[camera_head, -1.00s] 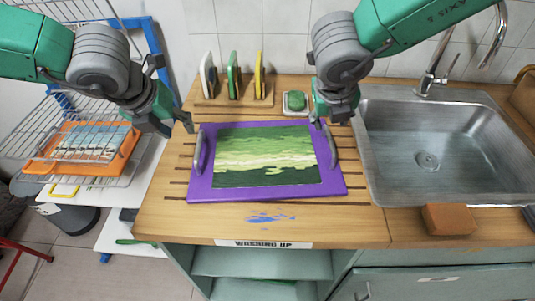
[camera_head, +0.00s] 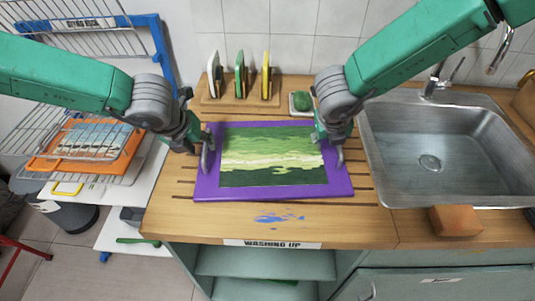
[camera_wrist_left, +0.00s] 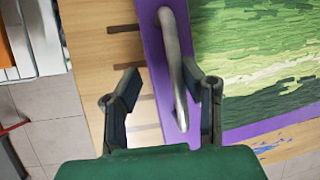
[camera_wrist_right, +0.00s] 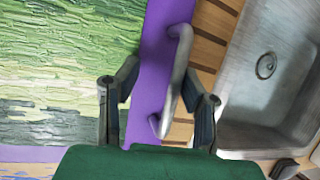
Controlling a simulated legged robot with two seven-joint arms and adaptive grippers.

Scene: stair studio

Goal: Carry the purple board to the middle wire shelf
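The purple board (camera_head: 270,194) lies flat on the wooden counter, with a green and cream painted panel on it and a grey handle at each side. My left gripper (camera_head: 202,146) is at the left handle (camera_wrist_left: 175,65); in the left wrist view its fingers (camera_wrist_left: 163,95) are open, one on each side of the handle. My right gripper (camera_head: 333,146) is at the right handle (camera_wrist_right: 181,70); in the right wrist view its fingers (camera_wrist_right: 160,98) are open with the handle between them. The wire shelves (camera_head: 50,140) stand at the left; an orange board (camera_head: 50,160) lies on one.
A metal sink (camera_head: 440,150) with a tap is right of the board. A brown block (camera_head: 456,221) sits at the counter's front edge. A rack (camera_head: 240,100) of upright boards and a green sponge (camera_head: 302,101) are behind. A blue frame (camera_head: 150,35) bounds the shelves.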

